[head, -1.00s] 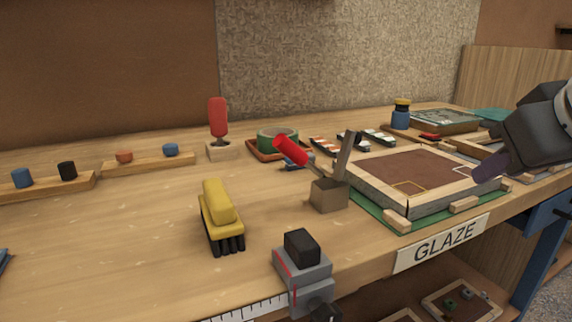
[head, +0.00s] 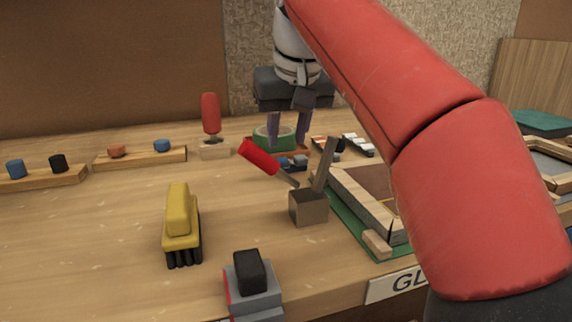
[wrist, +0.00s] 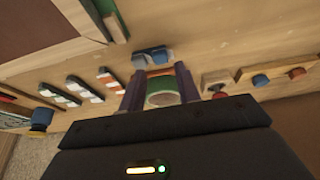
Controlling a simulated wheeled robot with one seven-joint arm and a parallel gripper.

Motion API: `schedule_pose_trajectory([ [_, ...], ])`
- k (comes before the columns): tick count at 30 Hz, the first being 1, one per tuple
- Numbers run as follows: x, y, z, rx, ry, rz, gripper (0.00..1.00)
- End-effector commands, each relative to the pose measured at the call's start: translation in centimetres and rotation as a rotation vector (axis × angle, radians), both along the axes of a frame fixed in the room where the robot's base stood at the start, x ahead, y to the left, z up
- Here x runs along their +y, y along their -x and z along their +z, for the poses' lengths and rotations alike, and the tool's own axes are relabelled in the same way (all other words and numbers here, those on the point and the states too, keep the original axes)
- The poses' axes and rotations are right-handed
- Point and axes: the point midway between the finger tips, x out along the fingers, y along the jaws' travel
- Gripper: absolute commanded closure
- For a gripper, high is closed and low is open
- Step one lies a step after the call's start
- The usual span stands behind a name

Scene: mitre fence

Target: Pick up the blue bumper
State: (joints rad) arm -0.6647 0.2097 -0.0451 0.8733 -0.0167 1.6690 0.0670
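Several small blue pieces are in view, and I cannot tell which is the bumper. A blue plug (head: 161,145) sits on a wooden rail beside an orange one; it also shows in the wrist view (wrist: 260,80). Another blue plug (head: 15,168) stands on the far-left rail. A low blue piece (head: 293,163) lies in front of the green roll; it also shows in the wrist view (wrist: 151,56). My gripper (head: 288,136) is open and empty above the green roll (wrist: 162,93), its fingers either side of it in the wrist view.
A red-handled tool in a block (head: 308,207) stands in front of my gripper. A red-handled stamp (head: 211,115) stands left. A yellow brush (head: 180,225) and framed tray (head: 357,200) are nearer.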

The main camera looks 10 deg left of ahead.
Motion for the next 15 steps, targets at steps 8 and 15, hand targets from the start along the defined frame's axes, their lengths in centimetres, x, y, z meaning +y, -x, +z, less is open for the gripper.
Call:
schedule_pose_trajectory([
  [8, 0.9, -1.4, -3.1, 0.000, 0.002, 0.001, 0.67],
  [15, 1.2, -2.2, -4.9, -0.001, 0.001, -0.002, 0.67],
])
